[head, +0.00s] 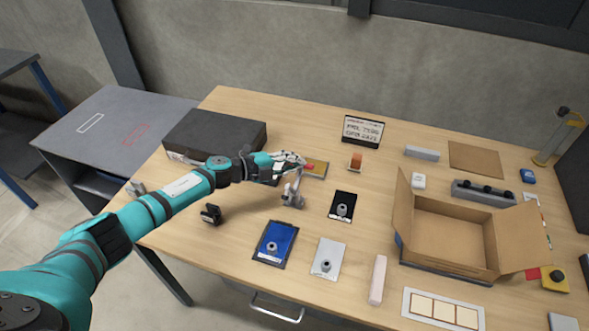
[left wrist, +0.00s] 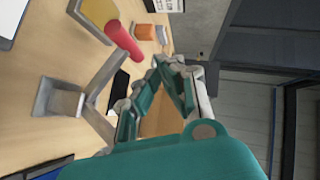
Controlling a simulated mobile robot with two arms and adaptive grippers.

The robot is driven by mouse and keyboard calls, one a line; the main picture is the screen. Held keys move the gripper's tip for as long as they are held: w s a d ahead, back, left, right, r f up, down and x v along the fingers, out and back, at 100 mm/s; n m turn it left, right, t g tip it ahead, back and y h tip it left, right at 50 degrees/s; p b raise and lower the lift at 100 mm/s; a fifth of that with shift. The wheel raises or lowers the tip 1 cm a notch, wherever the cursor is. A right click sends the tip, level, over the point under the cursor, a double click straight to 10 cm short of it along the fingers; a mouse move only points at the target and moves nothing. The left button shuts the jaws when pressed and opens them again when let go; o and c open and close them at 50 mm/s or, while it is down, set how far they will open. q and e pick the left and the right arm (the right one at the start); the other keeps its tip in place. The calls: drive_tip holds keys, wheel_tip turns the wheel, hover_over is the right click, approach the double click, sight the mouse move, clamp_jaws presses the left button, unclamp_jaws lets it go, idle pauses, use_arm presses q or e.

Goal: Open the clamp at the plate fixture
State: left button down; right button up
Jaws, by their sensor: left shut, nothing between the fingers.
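A grey toggle clamp (head: 293,194) stands on the table, with its base and arm also showing in the left wrist view (left wrist: 60,101). Its red handle (left wrist: 123,42) sticks out from the arm, and a bit of red shows beside my gripper in the head view (head: 309,166). A dark-edged yellowish plate (head: 318,170) lies just behind. My left gripper (head: 297,159) is shut and empty, above and close to the clamp. In the left wrist view the fingers (left wrist: 166,66) meet to the right of the red handle, apart from it in the picture. My right gripper is not in view.
A black case (head: 215,132) lies behind my left forearm. A small black block (head: 211,213), a blue plate (head: 275,243) and a black plate (head: 342,205) lie near the clamp. An open cardboard box (head: 450,236) stands to the right.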

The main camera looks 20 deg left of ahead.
use_arm(q)
drive_tip(key=s+a+r+b, duration=0.2)
drive_tip(key=s+a+r, duration=0.3)
drive_tip(key=a+r, duration=0.1)
drive_tip(key=shift+s+a+r, duration=0.2)
drive_tip(key=shift+s+a, duration=0.05)
drive_tip(key=shift+a, duration=0.3)
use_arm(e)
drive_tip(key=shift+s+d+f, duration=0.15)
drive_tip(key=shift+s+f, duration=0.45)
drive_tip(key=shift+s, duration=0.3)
